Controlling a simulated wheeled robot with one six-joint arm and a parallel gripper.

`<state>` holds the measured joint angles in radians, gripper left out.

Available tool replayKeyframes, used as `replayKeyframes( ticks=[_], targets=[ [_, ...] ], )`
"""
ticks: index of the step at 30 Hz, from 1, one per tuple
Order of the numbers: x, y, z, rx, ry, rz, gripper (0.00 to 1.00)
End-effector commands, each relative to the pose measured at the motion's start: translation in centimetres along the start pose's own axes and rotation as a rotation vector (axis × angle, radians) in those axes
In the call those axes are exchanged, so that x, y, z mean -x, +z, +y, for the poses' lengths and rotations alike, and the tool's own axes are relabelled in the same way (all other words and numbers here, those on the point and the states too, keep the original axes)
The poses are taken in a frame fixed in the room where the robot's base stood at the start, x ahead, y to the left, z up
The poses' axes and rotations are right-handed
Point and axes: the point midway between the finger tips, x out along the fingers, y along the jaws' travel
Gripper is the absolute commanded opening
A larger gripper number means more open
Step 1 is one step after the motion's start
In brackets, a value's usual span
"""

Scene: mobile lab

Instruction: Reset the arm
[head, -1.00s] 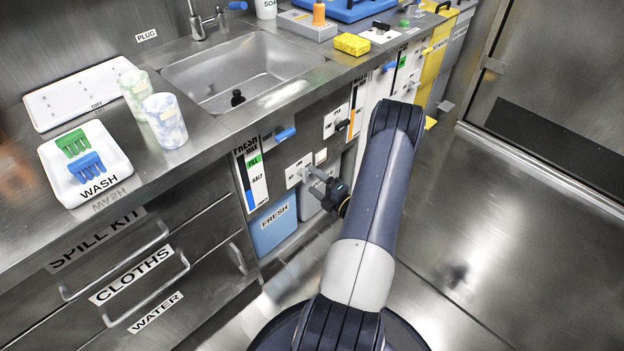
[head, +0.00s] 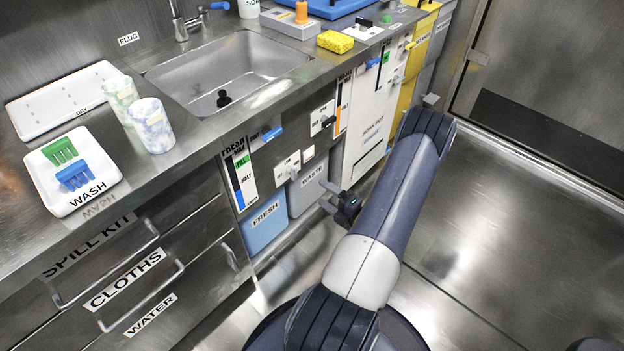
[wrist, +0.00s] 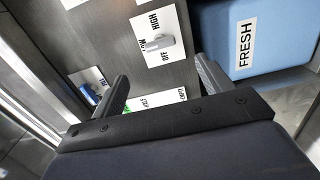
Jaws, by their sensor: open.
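My arm (head: 385,215) extends up from the bottom of the head view, to the right of the counter front. My gripper (head: 333,200) hangs beside it at the cabinet front, over the open bay with the tanks. In the wrist view my gripper (wrist: 160,88) is open, with its two fingers apart and nothing between them. A white switch plate with a grey knob marked OFF, LOW, HIGH (wrist: 157,42) lies ahead of the fingers. I see a clear gap between the fingers and the knob in the head view.
The blue FRESH tank (head: 265,224) and grey WASTE tank (head: 307,188) stand below the panel. The counter holds a sink (head: 230,75), two cups, a WASH tray (head: 95,192) and a yellow sponge (head: 335,41). Open floor (head: 510,210) lies to the right.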

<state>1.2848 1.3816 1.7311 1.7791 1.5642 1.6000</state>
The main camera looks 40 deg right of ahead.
Motion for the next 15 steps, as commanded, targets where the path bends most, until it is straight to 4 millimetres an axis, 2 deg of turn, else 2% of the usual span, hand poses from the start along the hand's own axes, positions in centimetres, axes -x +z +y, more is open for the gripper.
replayKeyframes(
  ticks=[5, 15],
  targets=[
    [-1.1, 0.0, -0.1, 0.001, 0.0, 0.003, 0.75],
    [-6.4, -0.1, -0.1, 0.004, 0.0, 0.006, 0.75]
  ],
)
